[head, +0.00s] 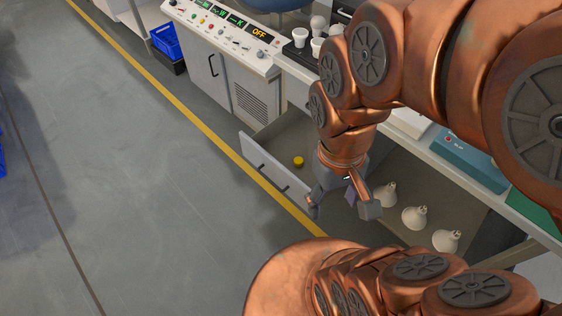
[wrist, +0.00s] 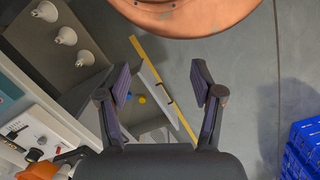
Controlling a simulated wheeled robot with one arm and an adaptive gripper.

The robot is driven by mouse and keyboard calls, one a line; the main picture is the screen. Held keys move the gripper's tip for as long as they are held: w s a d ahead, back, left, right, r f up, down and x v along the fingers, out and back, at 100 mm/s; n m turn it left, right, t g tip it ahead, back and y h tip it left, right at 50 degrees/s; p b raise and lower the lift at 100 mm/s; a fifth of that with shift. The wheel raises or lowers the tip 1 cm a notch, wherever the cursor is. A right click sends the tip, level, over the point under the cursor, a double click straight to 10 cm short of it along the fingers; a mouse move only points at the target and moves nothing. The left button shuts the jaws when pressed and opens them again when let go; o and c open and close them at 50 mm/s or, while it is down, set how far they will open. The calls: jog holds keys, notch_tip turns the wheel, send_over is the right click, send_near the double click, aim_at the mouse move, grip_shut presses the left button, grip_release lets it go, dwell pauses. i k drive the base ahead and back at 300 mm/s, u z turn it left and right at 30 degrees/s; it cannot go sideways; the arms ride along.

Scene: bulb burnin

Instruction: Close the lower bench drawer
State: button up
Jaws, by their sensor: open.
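The lower bench drawer (head: 274,168) stands pulled out from the bench in the head view, its pale front panel facing the aisle with small dark handles on it. A small yellow round object (head: 298,162) lies inside. My gripper (head: 341,206) points down with its fingers apart and empty, near the right end of the drawer front. I cannot tell whether it touches the drawer. In the wrist view the drawer front (wrist: 151,80) shows between the open fingers (wrist: 162,80), with the yellow object (wrist: 141,99) behind it.
Several white bulbs (head: 413,217) stand in the open space under the bench, right of my gripper. A control console (head: 222,32) with a grey cabinet stands beyond the drawer.

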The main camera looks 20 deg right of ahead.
aim_at(273, 149)
jog(key=u, duration=3.8)
jog(key=i, duration=0.5)
jog(key=z, duration=2.4)
